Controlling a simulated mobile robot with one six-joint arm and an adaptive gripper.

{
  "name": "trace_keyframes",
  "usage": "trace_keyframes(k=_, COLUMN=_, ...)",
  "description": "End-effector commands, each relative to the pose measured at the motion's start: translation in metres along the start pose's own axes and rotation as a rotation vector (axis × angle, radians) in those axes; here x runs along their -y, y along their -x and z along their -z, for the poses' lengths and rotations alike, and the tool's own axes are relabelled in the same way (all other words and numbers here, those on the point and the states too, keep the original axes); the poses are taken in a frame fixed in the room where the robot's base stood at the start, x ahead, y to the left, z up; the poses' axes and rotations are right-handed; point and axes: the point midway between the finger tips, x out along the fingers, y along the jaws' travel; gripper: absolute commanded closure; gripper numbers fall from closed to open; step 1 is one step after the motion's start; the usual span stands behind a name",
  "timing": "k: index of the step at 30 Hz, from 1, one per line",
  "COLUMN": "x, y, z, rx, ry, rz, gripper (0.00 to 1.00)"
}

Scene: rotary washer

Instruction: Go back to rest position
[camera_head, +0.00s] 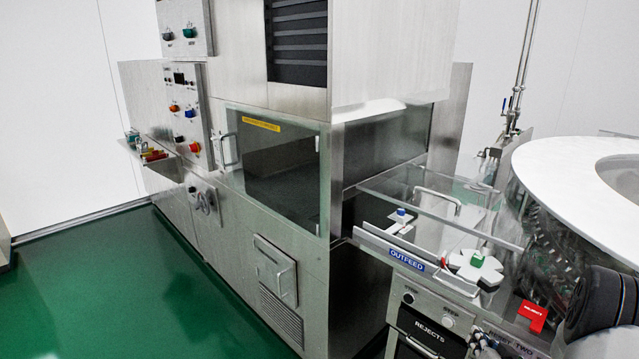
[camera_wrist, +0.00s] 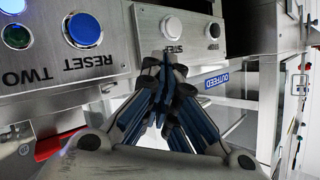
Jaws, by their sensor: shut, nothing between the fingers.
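My gripper (camera_wrist: 166,68) is shut and empty in the wrist view. Its fingertips are close in front of a grey control panel (camera_wrist: 128,68), just below a round pale button (camera_wrist: 172,27) marked STEP. I cannot tell whether they touch the panel. A blue button (camera_wrist: 84,29) marked RESET TWO is left of them. In the head view a dark part of my arm (camera_head: 603,308) shows at the lower right. What looks like my gripper (camera_head: 486,347) is cut off by the bottom edge, near the black REJECTS bin (camera_head: 428,335).
The steel washer (camera_head: 290,190) has a glass door. Clear guards cover the outfeed (camera_head: 407,260), right of it. A round white table (camera_head: 560,165) stands at the right, close to my arm. A red REJECT sign (camera_head: 532,316) is near my arm. The green floor (camera_head: 110,290) at left is clear.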

Motion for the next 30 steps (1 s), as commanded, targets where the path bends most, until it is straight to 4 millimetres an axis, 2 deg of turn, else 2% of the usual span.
trace_keyframes(k=1, x=0.017, y=0.002, z=0.022, rx=0.022, ry=0.051, rz=-0.021, gripper=1.00)
trace_keyframes(k=5, x=0.051, y=0.017, z=0.058, rx=0.103, ry=0.152, rz=-0.098, gripper=1.00)
trace_keyframes(k=8, x=0.080, y=0.038, z=0.080, rx=0.162, ry=0.214, rz=-0.149, gripper=1.00)
trace_keyframes(k=11, x=0.110, y=0.066, z=0.097, rx=0.221, ry=0.262, rz=-0.192, gripper=1.00)
trace_keyframes(k=15, x=0.152, y=0.116, z=0.108, rx=0.306, ry=0.310, rz=-0.233, gripper=1.00)
trace_keyframes(k=19, x=0.189, y=0.172, z=0.106, rx=0.391, ry=0.338, rz=-0.246, gripper=1.00)
trace_keyframes(k=23, x=0.222, y=0.233, z=0.091, rx=0.485, ry=0.359, rz=-0.233, gripper=1.00)
trace_keyframes(k=27, x=0.251, y=0.301, z=0.064, rx=0.595, ry=0.380, rz=-0.187, gripper=1.00)
trace_keyframes(k=30, x=0.265, y=0.345, z=0.042, rx=0.669, ry=0.397, rz=-0.143, gripper=1.00)
